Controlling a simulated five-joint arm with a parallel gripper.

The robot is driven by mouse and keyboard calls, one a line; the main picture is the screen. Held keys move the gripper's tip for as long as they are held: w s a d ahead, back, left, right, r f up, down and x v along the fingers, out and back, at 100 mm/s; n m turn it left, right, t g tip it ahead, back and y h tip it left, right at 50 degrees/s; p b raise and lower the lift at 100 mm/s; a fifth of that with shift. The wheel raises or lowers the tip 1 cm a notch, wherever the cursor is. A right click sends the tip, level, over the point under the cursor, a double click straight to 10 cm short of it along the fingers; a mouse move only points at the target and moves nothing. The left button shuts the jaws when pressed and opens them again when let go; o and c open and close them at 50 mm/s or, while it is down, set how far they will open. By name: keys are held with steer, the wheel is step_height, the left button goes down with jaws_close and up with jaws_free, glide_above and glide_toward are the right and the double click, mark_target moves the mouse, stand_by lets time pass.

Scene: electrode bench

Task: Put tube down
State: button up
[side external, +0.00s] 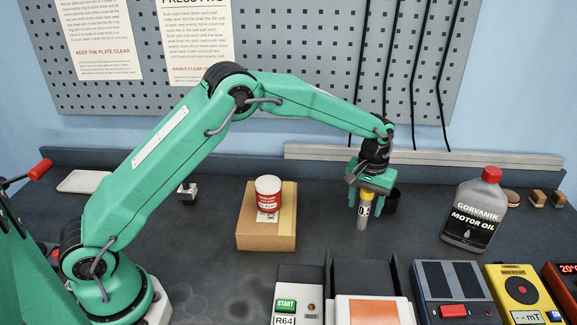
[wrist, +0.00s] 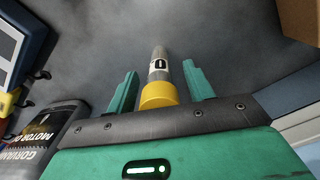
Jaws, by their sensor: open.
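The tube (side external: 363,212) has a yellow cap and a white label with dark print. In the side view it stands about upright directly below my gripper (side external: 367,190). In the wrist view the tube (wrist: 158,72) lies between the two green fingers of my gripper (wrist: 160,88), its yellow cap nearest the palm. A gap shows on each side of the tube, so the fingers are open and apart from it. Its lower end appears to be at the dark bench top; exact contact is hard to tell.
A black cup (side external: 391,201) stands close behind my gripper. A motor oil bottle (side external: 474,212) is to the right. A cardboard box (side external: 267,238) with a red-and-white jar (side external: 268,194) is to the left. Devices, including a red-button unit (side external: 452,292), line the front. Bench around the tube is clear.

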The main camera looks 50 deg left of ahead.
steer(key=shift+r, duration=0.15)
step_height(320, 180, up, 12)
steer(key=shift+f, duration=0.1)
stand_by(0.5)
stand_by(0.5)
steer(key=shift+s+a+r, duration=0.2)
steer(key=shift+r, duration=0.3)
steer(key=s+a+r+m+t, duration=0.1)
steer(key=s+a+r, duration=0.35)
steer(key=s, duration=0.35)
steer(key=s+a+r+m+t, duration=0.1)
steer(key=s+a+r+t, duration=0.1)
steer(key=s+a+r, duration=0.35)
steer(key=s+a+f+t, duration=0.1)
steer(key=s+f, duration=0.1)
steer(key=s, duration=0.8)
steer(key=s+a+f+m+t, duration=0.1)
steer(key=s+f, duration=0.1)
steer(key=s, duration=0.8)
steer(key=shift+a+m+t, duration=0.25)
steer(key=shift+m+t, duration=0.05)
